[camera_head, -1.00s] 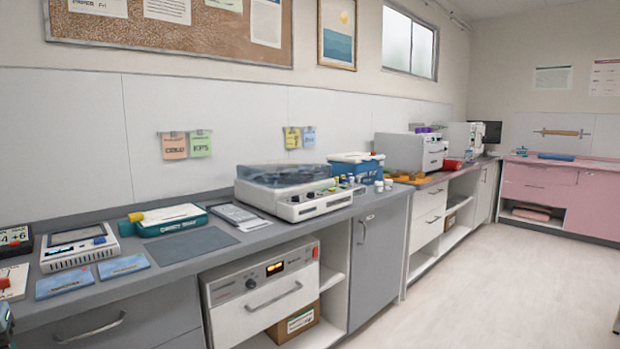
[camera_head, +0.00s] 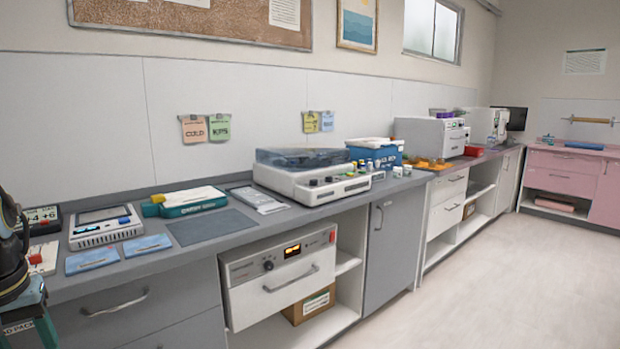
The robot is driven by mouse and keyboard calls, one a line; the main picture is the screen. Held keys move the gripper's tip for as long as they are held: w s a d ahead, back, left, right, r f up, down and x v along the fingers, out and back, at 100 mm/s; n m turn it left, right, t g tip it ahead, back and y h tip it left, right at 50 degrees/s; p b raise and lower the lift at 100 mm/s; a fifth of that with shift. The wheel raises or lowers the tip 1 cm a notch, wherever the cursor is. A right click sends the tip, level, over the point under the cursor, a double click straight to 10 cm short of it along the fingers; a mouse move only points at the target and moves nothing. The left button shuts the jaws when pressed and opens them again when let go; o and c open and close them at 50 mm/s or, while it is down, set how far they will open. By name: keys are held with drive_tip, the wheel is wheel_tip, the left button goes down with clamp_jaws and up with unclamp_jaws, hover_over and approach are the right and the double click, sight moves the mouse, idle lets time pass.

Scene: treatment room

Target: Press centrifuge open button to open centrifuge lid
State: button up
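The centrifuge (camera_head: 318,190) is a white unit with a sloped front panel and a translucent grey-blue lid (camera_head: 300,158). It stands on the grey counter near the middle of the view, and its lid is down. Several small dark and coloured controls show on its front panel (camera_head: 335,187). Which of them is the open button is too small to tell. My gripper is not in view.
The grey counter (camera_head: 130,262) runs along the wall. A blue box (camera_head: 374,154) and small vials stand right of the centrifuge; a tablet (camera_head: 257,199), a dark mat (camera_head: 210,226) and a teal-white device (camera_head: 186,202) lie left. Floor at right is clear.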

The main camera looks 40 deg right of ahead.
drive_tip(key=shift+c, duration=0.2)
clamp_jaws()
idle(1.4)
